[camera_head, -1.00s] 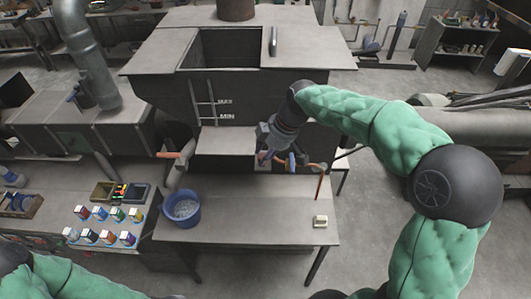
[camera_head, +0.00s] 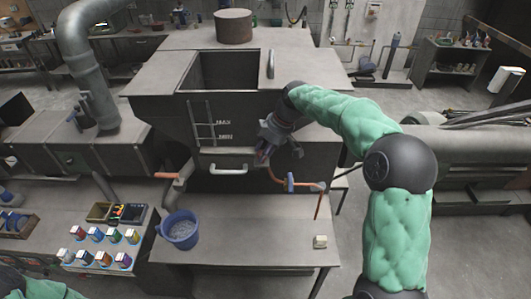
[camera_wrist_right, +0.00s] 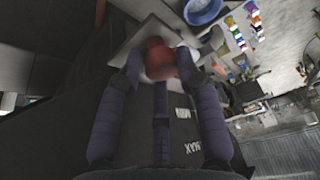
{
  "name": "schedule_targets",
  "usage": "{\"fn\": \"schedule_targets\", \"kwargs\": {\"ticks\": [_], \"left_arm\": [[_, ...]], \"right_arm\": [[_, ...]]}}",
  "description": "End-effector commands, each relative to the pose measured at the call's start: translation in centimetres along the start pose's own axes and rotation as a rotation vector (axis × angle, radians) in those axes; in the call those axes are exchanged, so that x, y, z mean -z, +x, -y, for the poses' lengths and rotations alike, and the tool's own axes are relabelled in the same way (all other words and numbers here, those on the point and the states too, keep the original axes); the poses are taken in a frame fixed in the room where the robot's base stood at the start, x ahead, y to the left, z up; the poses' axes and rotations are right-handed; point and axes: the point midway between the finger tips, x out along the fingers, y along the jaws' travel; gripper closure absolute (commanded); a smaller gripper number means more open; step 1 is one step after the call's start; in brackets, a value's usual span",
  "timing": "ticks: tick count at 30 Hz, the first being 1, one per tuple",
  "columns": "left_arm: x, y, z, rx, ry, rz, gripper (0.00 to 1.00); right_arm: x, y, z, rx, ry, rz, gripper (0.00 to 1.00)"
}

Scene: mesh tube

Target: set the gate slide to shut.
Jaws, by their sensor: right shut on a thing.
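A dark grey hopper (camera_head: 165,108) with an open top and MAX and MIN marks stands behind the table. A pale handle (camera_head: 228,169) is on its lower front. My right gripper (camera_head: 262,154) is at the hopper's lower front, right of the pale handle. In the right wrist view my right gripper (camera_wrist_right: 158,68) is shut on a red knob (camera_wrist_right: 158,55), with a light grey plate (camera_wrist_right: 143,35) just beyond it. The fingers hide part of the knob, and I cannot tell how far the gate slide is in or out. My left gripper is out of view.
A blue bucket (camera_head: 180,230) stands on the table (camera_head: 235,240) in front. A small pale box (camera_head: 320,241) is at its right. Several coloured cartons (camera_head: 102,257) stand at left.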

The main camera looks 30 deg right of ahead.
Motion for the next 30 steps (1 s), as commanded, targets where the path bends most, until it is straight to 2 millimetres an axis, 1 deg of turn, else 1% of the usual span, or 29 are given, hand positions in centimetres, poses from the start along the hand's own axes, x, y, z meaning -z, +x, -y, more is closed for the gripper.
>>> {"fn": "schedule_targets", "kwargs": {"ticks": [1,4,5,6,16,20,23,30], "left_arm": [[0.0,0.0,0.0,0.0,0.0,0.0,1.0],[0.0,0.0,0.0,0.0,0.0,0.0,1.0],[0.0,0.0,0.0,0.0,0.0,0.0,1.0],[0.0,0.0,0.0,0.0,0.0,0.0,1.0],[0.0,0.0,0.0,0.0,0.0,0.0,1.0],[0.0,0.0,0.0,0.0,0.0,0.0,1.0],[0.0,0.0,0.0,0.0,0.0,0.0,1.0],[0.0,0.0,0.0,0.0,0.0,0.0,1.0]], "right_arm": [[0.5,-0.4,-0.2,-0.011,-0.001,-0.012,1.0],[0.5,-0.4,-0.2,-0.012,-0.001,-0.013,1.0],[0.5,-0.4,-0.2,-0.012,-0.001,-0.013,0.56],[0.5,-0.4,-0.2,-0.012,-0.001,-0.012,0.45],[0.2,-0.3,-0.1,-0.007,-0.001,-0.006,0.44],[0.2,-0.9,-0.2,-0.009,-0.001,-0.006,0.44],[0.3,-2.3,-0.2,-0.009,-0.001,-0.006,0.44],[0.4,-7.0,-0.2,-0.01,-0.002,-0.007,0.44]]}}
